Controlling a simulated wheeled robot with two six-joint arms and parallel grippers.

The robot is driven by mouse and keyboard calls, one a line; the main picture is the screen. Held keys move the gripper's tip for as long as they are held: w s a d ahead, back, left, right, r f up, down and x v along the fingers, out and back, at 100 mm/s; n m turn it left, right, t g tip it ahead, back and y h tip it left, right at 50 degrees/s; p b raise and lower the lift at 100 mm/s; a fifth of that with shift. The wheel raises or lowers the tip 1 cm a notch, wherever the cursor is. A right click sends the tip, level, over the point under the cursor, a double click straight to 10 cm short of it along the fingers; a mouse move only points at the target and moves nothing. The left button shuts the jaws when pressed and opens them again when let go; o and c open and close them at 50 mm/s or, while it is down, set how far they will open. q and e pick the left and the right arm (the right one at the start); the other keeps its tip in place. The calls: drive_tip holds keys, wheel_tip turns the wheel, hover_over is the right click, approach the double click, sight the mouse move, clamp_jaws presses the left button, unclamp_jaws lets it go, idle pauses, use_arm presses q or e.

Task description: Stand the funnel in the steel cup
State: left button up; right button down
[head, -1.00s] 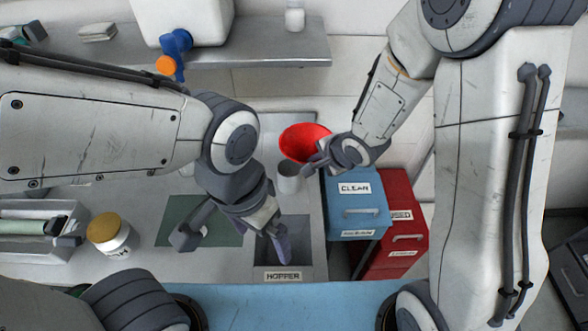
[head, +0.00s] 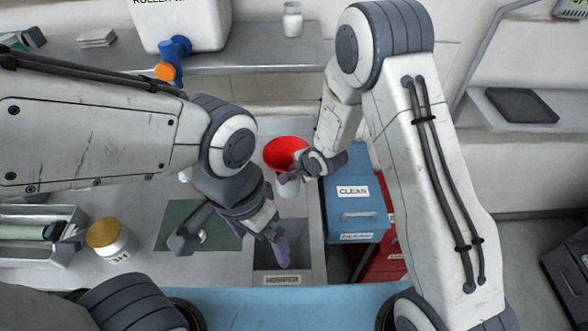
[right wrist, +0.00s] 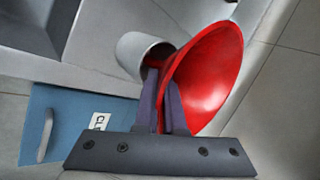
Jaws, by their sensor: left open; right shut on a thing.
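The red funnel (head: 284,151) is held by my right gripper (right wrist: 163,78), whose fingers are shut on it; the funnel (right wrist: 208,75) shows its wide mouth in the right wrist view. The steel cup (head: 287,189) stands on the counter just below the funnel in the head view, partly covered by the right gripper. In the right wrist view the cup (right wrist: 138,52) is close beside the funnel's narrow side; the spout is hidden, so I cannot tell whether it is over the rim. My left gripper (head: 232,240) is open and empty above the green mat and hopper.
A blue CLEAN bin (head: 354,210) and a red bin (head: 384,262) stand right of the counter. The hopper (head: 283,262) is in front of the cup. A gold-lidded jar (head: 108,238) stands left of the green mat (head: 190,212). A shelf (head: 270,58) runs behind.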

drive_tip(key=shift+f+b, duration=0.3)
drive_tip(key=shift+f, duration=0.25)
drive_tip(key=c, duration=1)
unclamp_jaws()
drive_tip(key=shift+f, duration=0.1)
drive_tip(key=shift+s, duration=0.15)
